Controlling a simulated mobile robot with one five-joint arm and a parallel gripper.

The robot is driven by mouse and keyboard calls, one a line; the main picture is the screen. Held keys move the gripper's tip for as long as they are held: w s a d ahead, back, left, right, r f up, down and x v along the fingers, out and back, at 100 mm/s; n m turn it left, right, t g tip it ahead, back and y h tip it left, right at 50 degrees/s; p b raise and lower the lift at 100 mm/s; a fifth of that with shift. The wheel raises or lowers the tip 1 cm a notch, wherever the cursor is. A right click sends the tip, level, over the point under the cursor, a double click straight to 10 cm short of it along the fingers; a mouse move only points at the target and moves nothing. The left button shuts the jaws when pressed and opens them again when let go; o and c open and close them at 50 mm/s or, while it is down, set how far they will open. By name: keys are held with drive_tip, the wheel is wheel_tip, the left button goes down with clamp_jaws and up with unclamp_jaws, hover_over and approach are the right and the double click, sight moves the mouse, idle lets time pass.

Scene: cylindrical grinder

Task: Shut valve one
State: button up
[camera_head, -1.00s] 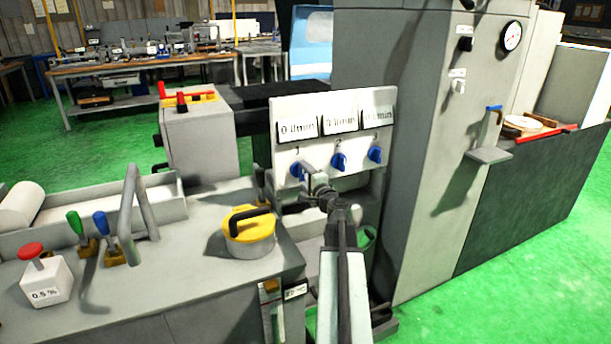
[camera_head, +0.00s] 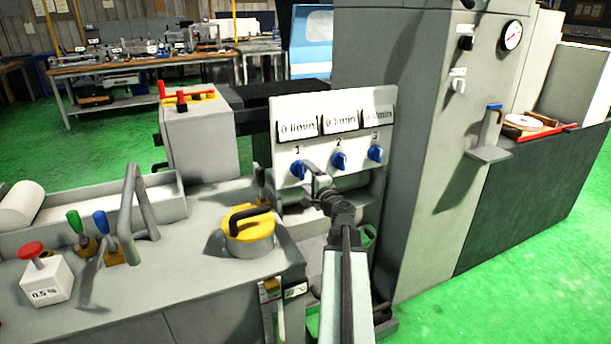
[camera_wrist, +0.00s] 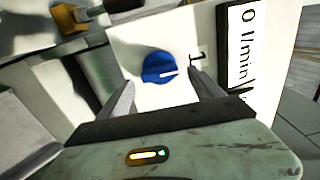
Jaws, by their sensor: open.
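Valve one is the left blue knob (camera_head: 298,169) under the number 1 on the white panel (camera_head: 284,115). In the wrist view the same blue knob (camera_wrist: 158,67) shows a pale pointer line aimed towards the number 1. My gripper (camera_head: 311,170) is at the panel, just right of the knob in the head view. In the wrist view my gripper (camera_wrist: 162,77) is open, with one finger on each side of the knob's near edge. I cannot tell whether a finger touches it. The display above valve one (camera_head: 297,128) reads 0 l/min.
Valve two (camera_head: 339,160) and valve three (camera_head: 375,154) sit to the right on the same panel. A tall grey cabinet (camera_head: 425,150) stands right of the panel.

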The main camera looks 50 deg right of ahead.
drive_tip(key=v, duration=0.5)
drive_tip(key=shift+s, duration=0.3)
